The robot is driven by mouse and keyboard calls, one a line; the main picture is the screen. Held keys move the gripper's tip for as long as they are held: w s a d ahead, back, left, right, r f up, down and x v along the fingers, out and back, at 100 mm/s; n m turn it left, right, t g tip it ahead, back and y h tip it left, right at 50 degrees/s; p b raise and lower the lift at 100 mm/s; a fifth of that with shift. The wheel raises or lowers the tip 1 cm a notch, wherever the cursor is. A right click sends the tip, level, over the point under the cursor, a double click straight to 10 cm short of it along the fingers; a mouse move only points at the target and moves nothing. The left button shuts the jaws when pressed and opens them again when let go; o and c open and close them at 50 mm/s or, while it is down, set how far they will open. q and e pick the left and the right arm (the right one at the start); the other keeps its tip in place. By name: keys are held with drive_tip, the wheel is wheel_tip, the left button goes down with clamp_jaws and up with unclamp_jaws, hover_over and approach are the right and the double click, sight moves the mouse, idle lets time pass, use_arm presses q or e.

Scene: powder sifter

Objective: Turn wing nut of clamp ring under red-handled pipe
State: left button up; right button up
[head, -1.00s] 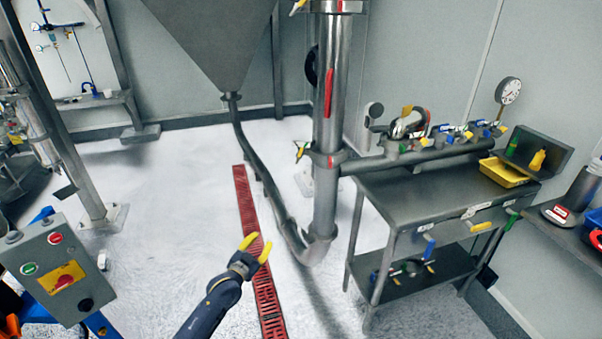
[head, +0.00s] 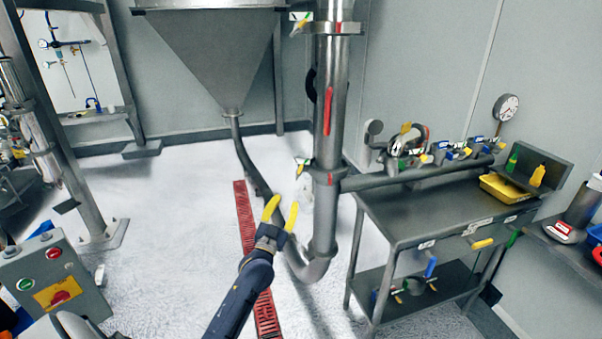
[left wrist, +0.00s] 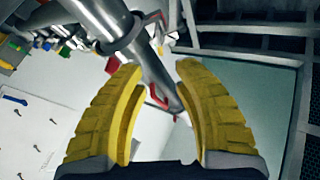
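The upright steel pipe (head: 324,130) has a red handle (head: 328,108) on its front. Below that handle, a clamp ring (head: 326,173) circles the pipe, with a small green-and-yellow wing nut (head: 300,165) on its left side. My left gripper (head: 281,202) is open and empty, its yellow fingers pointing up, in front of the pipe and below left of the wing nut. In the left wrist view, the pipe runs between and beyond the spread fingers (left wrist: 160,68), with a clamp ring (left wrist: 122,34) at upper left. My right gripper is not in view.
A steel table (head: 400,215) with valves and a side pipe stands right of the upright pipe. A hopper (head: 215,60) feeds a bent lower pipe behind my gripper. A control box (head: 50,280) stands at lower left.

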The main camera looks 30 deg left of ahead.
sight(298, 175)
use_arm(q)
drive_tip(key=x, duration=1.2)
drive_tip(key=shift+w, duration=0.25)
drive_tip(key=shift+w+a+r, duration=0.15)
drive_tip(key=shift+w+r, duration=0.15)
drive_tip(key=shift+w, duration=0.35)
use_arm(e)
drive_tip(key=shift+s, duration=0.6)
use_arm(q)
drive_tip(key=shift+c, duration=0.2)
clamp_jaws()
